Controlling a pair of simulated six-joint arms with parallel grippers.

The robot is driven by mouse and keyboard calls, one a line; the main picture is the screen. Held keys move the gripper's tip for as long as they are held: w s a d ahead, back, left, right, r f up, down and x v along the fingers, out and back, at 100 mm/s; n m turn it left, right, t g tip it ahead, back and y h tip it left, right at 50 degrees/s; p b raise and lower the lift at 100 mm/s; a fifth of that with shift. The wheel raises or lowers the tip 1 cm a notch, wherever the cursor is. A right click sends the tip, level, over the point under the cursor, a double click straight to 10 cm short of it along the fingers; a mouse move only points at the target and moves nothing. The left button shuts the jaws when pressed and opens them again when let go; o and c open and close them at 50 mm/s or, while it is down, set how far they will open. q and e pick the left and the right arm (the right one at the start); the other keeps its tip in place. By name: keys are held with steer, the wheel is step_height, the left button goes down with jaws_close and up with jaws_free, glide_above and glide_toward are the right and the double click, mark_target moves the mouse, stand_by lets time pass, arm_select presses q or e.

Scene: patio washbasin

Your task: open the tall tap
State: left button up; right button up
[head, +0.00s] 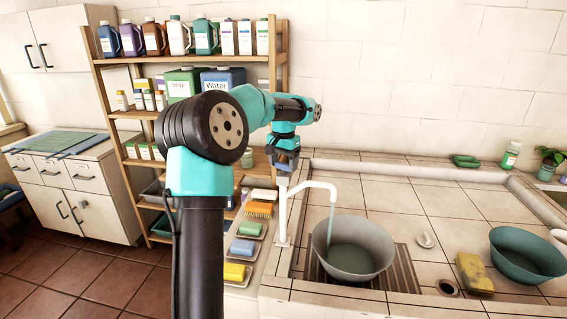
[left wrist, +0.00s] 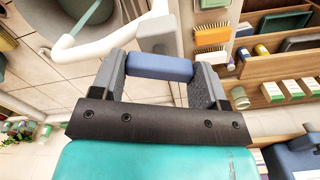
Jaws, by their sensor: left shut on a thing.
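The tall tap (head: 283,215) is a white post with a curved spout (head: 318,187), standing at the left of the tiled counter. A blue-green stream (head: 331,222) runs from the spout into a grey bowl (head: 362,250). My left gripper (head: 285,158) is at the top of the tap. In the left wrist view, my gripper (left wrist: 160,72) is shut on the blue tap handle (left wrist: 160,66), which lies between its two fingers. The white spout (left wrist: 100,42) shows beyond it. In the head view my gripper mostly hides the handle. My right gripper is not in view.
The bowl stands on a slatted rack (head: 402,268). A yellow sponge (head: 474,272) and a teal basin (head: 526,254) are to the right. Soap dishes with a brush (head: 259,209) line the left edge. A wooden shelf (head: 97,75) with bottles stands behind my arm.

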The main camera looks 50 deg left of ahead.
mark_target(283, 163)
arm_select(q)
steer(key=n, duration=0.4)
steer(key=shift+n, duration=0.3)
stand_by(0.4)
steer(key=o, duration=0.9)
steer(key=shift+o, duration=0.2)
step_height(283, 163, up, 18)
steer(key=shift+f, duration=0.25)
steer(key=shift+f, duration=0.1)
